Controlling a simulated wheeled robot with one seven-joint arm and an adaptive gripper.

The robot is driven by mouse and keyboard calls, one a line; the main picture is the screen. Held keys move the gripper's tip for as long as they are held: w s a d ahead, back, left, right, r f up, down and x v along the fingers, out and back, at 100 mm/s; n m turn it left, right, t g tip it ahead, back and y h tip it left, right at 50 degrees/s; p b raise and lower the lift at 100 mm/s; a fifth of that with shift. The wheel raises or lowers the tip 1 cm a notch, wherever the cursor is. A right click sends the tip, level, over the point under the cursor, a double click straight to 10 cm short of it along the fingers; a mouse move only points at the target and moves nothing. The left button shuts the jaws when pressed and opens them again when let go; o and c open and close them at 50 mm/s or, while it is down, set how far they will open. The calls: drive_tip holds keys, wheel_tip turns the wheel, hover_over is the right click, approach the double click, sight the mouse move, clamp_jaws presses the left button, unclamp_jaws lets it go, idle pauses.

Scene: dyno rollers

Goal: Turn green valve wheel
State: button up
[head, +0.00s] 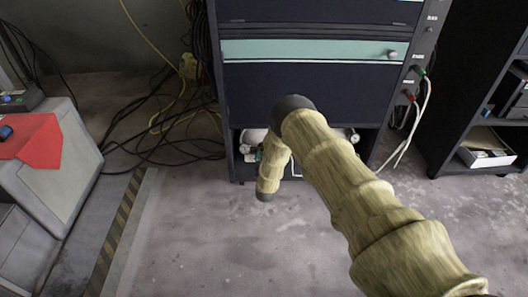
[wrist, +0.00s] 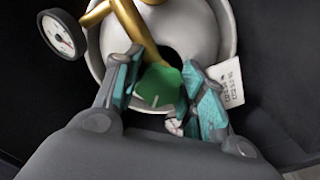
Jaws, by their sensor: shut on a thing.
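The green valve wheel (wrist: 158,86) shows in the wrist view, at the end of a brass fitting (wrist: 135,30) on a pale gas cylinder (wrist: 195,35). My gripper (wrist: 160,92) is around the wheel, with its teal-padded fingers on the left and right sides of it. It is shut on the wheel. The wheel's lower part is partly hidden by my gripper. In the head view my arm reaches down to the low opening of the dark cabinet (head: 310,95), and my arm hides the wheel and my gripper there.
A round gauge (wrist: 57,36) sits left of the fitting, and a white tag (wrist: 225,85) hangs at the right. In the head view, cables (head: 165,140) lie on the floor at left, and a shelf (head: 450,120) stands at right. The floor in front is clear.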

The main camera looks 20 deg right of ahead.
drive_tip(key=n, duration=0.5)
idle(0.6)
drive_tip(key=o, duration=1)
drive_tip(key=shift+o, duration=0.2)
drive_tip(key=v, duration=1.2)
drive_tip(key=shift+s, duration=0.1)
